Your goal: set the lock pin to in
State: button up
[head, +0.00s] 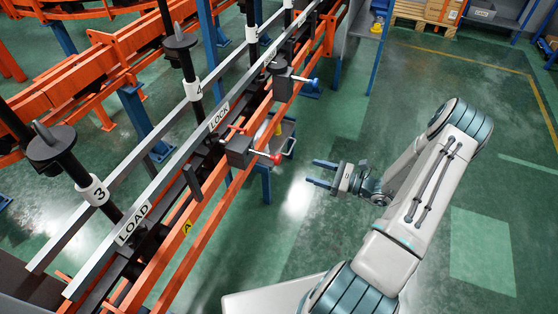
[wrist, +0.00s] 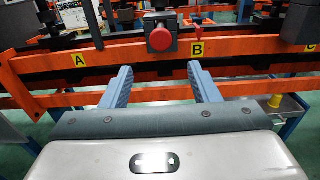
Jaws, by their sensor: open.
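A red knob (head: 276,158) sticks out of a dark grey block (head: 238,151) on the orange rail, near the LOCK sign (head: 220,115). In the wrist view the red knob (wrist: 160,39) faces me, above and between my fingertips. A blue knob (head: 312,82) sticks out of another block (head: 283,86) farther along the rail. I cannot tell from any marking which knob is the lock pin. My gripper (head: 311,172) is open and empty, pointing left toward the rail, apart from the red knob. It also shows in the wrist view (wrist: 160,78).
Orange rails (wrist: 60,68) with yellow letter plates A (wrist: 79,61) and B (wrist: 197,47) cross in front. Numbered black spindles (head: 68,160) stand left, beside the LOAD sign (head: 133,224). Green floor (head: 330,125) around my gripper is clear.

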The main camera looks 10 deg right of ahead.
aim_at(280, 160)
jog(key=p+x, duration=0.1)
jog(key=x, duration=1.2)
jog(key=shift+w+a, duration=0.2)
jog(key=shift+a, duration=0.1)
